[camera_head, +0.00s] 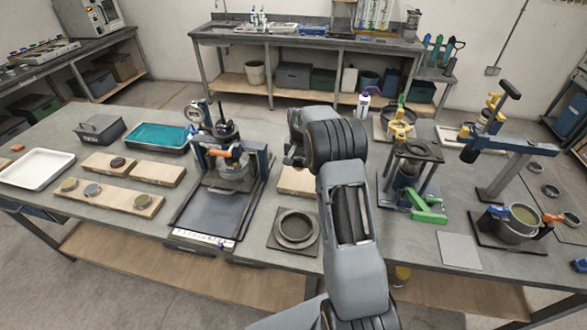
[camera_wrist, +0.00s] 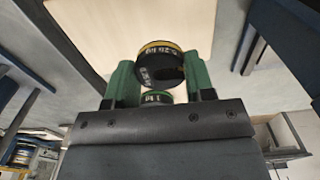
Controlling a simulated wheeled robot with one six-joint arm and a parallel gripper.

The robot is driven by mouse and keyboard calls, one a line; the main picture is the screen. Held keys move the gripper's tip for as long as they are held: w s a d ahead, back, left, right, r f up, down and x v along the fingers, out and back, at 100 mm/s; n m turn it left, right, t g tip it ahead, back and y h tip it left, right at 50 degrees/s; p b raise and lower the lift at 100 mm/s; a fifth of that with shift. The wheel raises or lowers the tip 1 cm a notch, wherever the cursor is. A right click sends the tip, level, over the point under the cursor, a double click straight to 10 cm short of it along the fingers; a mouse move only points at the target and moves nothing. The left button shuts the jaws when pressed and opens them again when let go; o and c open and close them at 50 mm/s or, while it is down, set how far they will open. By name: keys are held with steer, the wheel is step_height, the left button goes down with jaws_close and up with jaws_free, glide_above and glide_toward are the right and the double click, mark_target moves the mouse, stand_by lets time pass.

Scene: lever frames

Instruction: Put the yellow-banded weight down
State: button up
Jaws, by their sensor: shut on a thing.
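In the wrist view my gripper (camera_wrist: 160,70) has its two green fingers closed on the sides of a black weight with a yellow band (camera_wrist: 160,66). Its lettering appears upside down. A smaller black weight with a green band (camera_wrist: 157,97) shows just below it in the picture, between the fingers and near the gripper's body. I cannot tell whether it touches the yellow-banded one. A pale wooden board (camera_wrist: 110,30) fills the upper middle of this view. In the head view my arm hides the gripper and the held weight. Part of a wooden board (camera_head: 295,182) shows beside my arm.
On the workbench left are wooden boards with round weights (camera_head: 92,190), a white tray (camera_head: 36,168) and a teal-filled tray (camera_head: 157,136). A press-like stand (camera_head: 222,185) is left of my arm, a ring on a plate (camera_head: 296,228) below, and a green-clamped stand (camera_head: 410,185) right.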

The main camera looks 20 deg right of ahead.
mark_target(293, 177)
steer(key=shift+w+a+f+p, duration=0.15)
steer(key=shift+w+a+f, duration=0.2)
steer(key=shift+f, duration=0.2)
steer(key=shift+w+a+f+p, duration=0.15)
steer(key=shift+w+a+f, duration=0.05)
steer(key=shift+a+f, duration=0.25)
steer(key=shift+f, duration=1.75)
steer(key=shift+f, duration=0.1)
steer(key=o, duration=1.2)
steer(key=shift+c, duration=0.2)
